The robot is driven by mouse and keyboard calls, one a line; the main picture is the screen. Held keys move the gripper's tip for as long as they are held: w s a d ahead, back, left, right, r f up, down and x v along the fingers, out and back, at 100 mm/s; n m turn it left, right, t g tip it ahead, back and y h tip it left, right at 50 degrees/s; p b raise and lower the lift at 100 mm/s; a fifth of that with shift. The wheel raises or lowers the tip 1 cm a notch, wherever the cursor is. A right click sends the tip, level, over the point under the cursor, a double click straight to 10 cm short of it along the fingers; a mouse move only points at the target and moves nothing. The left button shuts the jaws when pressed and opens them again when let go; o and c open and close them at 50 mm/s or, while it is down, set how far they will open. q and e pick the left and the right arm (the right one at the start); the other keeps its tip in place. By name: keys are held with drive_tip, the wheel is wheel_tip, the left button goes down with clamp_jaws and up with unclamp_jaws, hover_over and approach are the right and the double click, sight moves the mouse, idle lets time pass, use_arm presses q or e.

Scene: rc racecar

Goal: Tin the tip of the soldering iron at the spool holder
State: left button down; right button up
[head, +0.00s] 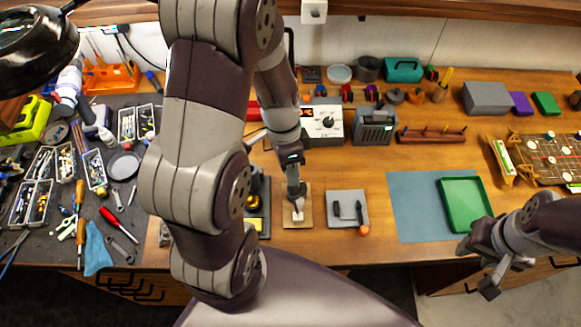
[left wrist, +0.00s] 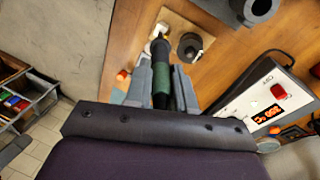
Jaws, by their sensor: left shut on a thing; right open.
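My left gripper (head: 295,190) is shut on the soldering iron, whose dark and green handle (left wrist: 161,82) shows between the fingers in the left wrist view. The iron points down at a small tan wooden board, which I take to be the spool holder's base (head: 304,219); it also shows in the left wrist view (left wrist: 176,18). A white piece (head: 297,214) and a dark round part (left wrist: 189,46) are on it. The iron's tip is close to the white piece; I cannot tell whether they touch. My right gripper (head: 490,272) is open and empty at the front right.
A grey plate with black prongs (head: 347,208) and an orange ball (head: 364,230) are right of the board. A yellow sponge holder (head: 253,203) is left. The soldering station (head: 322,120) stands behind, its lit display reading about 350. A green tray (head: 463,205) lies right.

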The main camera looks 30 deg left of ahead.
idle(0.4)
use_arm(q)
drive_tip(key=p+v, duration=0.1)
drive_tip(key=v, duration=0.1)
drive_tip(key=p+v, duration=0.2)
drive_tip(key=d+p+v, duration=0.1)
drive_tip(key=p+v, duration=0.1)
drive_tip(key=shift+s+r, duration=0.15)
drive_tip(key=shift+s, duration=0.2)
